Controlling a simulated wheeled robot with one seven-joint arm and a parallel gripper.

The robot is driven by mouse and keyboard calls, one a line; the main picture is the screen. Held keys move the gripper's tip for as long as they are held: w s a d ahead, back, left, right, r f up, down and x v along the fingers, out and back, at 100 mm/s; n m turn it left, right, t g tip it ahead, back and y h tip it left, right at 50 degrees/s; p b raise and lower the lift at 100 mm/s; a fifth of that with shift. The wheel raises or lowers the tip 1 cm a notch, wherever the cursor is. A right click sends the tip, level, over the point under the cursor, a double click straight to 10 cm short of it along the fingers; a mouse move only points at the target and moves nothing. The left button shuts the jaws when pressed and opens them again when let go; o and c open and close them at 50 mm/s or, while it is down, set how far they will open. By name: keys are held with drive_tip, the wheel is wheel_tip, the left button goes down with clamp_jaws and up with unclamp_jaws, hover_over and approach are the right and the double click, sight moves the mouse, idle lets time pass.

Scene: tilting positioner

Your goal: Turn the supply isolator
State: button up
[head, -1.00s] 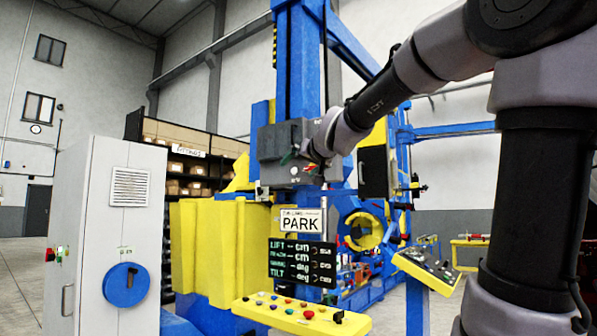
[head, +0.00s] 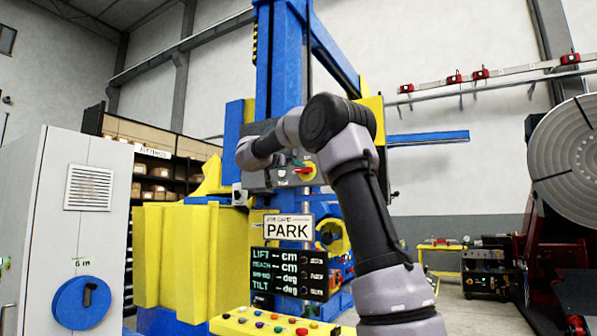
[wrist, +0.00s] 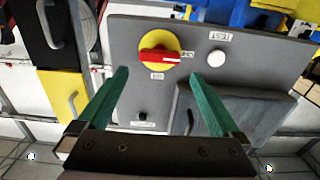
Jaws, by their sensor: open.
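The supply isolator is a red bar handle on a yellow round plate (wrist: 160,52) on a grey panel (wrist: 230,60). In the wrist view its handle lies nearly level. It also shows in the head view (head: 305,171), on the grey box of the blue column. My gripper (wrist: 158,75) has two green fingers, spread wide with nothing between them. The fingertips appear to either side of and below the isolator in the wrist view; I cannot tell how far they are from the panel. In the head view my arm hides most of the gripper.
A white button (wrist: 217,58) labelled TEST is right of the isolator. A small black knob (wrist: 142,116) sits lower on the panel. A PARK sign (head: 288,229) and yellow button console (head: 270,324) stand below. A grey cabinet (head: 75,200) with a blue disc is at left.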

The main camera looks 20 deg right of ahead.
sight(300, 169)
drive_tip(key=x, duration=0.7)
drive_tip(key=shift+w+d, duration=0.25)
drive_tip(key=shift+d, duration=0.1)
drive_tip(key=c, duration=1.1)
